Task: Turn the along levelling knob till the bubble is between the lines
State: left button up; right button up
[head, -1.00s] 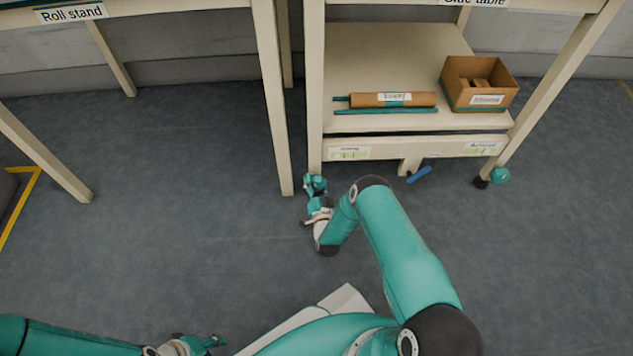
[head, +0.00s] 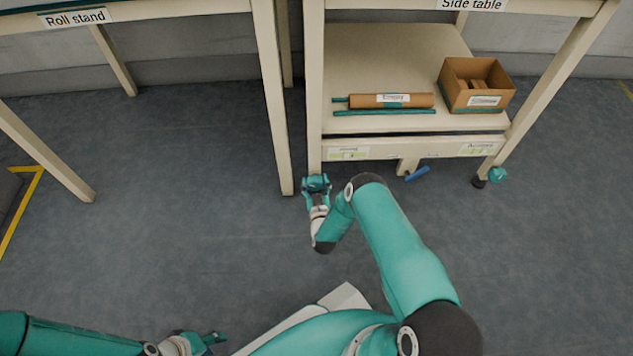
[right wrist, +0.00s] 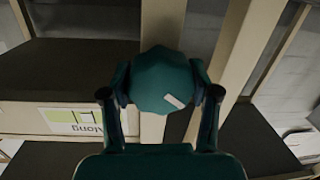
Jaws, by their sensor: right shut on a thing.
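The along levelling knob (right wrist: 165,80) is a teal faceted knob with a small white mark, at the foot of the side table's front left leg. My right gripper (head: 316,187) is shut on it, with one finger on each side in the right wrist view (right wrist: 162,94). The along vial (head: 349,153) is green on a pale label on the table's front rail. It also shows in the right wrist view (right wrist: 72,117), turned over, with a pale patch in the green; I cannot tell the bubble from the lines. My left gripper (head: 214,341) is low at the left, away from the table, its opening unclear.
The across vial (head: 478,149) is on the rail's right, above another teal knob (head: 497,175). A blue handle (head: 417,173) is under the rail. The shelf (head: 375,60) holds a brown roll (head: 365,101), a teal bar (head: 385,112) and a cardboard box (head: 461,94). The roll stand's leg (head: 272,100) is close left.

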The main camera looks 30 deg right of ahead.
jog(key=shift+s+f+n, duration=0.25)
jog(key=shift+s+n, duration=0.05)
jog(key=o, duration=1)
jog(key=shift+o, duration=0.8)
jog(key=shift+w+r, duration=0.15)
jog(key=v, duration=0.7)
jog(key=shift+s, duration=0.25)
jog(key=shift+a, duration=0.15)
